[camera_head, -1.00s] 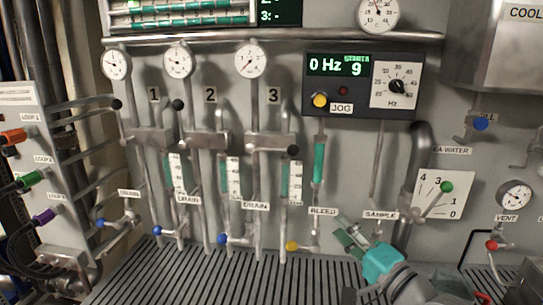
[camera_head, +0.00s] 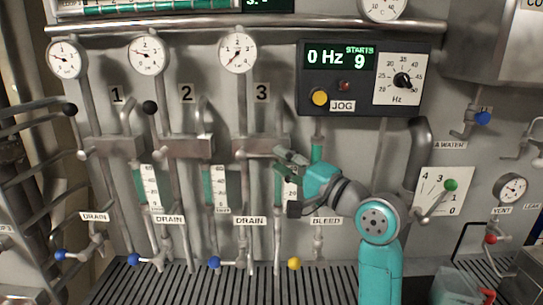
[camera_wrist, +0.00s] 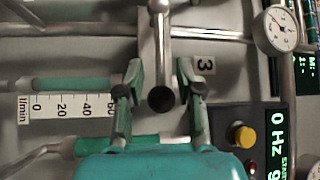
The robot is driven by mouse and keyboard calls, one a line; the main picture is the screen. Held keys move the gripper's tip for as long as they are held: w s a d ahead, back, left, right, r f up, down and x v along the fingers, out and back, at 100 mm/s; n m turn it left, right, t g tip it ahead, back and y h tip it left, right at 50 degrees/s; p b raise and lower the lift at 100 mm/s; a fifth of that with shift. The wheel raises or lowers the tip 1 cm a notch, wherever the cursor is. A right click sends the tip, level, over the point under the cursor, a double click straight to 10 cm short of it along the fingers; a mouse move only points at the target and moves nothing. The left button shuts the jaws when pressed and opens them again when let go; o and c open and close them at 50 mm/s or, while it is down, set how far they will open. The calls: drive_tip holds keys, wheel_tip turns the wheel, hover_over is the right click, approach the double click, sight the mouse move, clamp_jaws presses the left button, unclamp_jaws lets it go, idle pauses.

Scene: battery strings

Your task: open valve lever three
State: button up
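Valve lever three is a silver bar pivoting at the valve body (camera_head: 258,147) under the "3" label (camera_head: 261,93). In the wrist view the lever (camera_wrist: 160,45) runs down to its black ball knob (camera_wrist: 161,99). In the head view its knob end is hidden behind my gripper (camera_head: 288,182). My gripper is open, reaching in from the right. In the wrist view its two fingers (camera_wrist: 159,78) stand on either side of the lever and knob, with gaps visible on both sides. Gauge three (camera_head: 238,53) is above.
Levers one and two, with black knobs (camera_head: 70,109) (camera_head: 150,107), point up and left. The pump panel (camera_head: 325,100) with its yellow JOG button (camera_head: 320,97) is close above my gripper. A flow tube (camera_head: 280,188) is behind it. Drain valves (camera_head: 214,262) line the bottom above the grating (camera_head: 200,288).

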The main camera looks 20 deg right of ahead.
sight(275, 157)
drive_tip(key=shift+x, duration=1.75)
clamp_jaws()
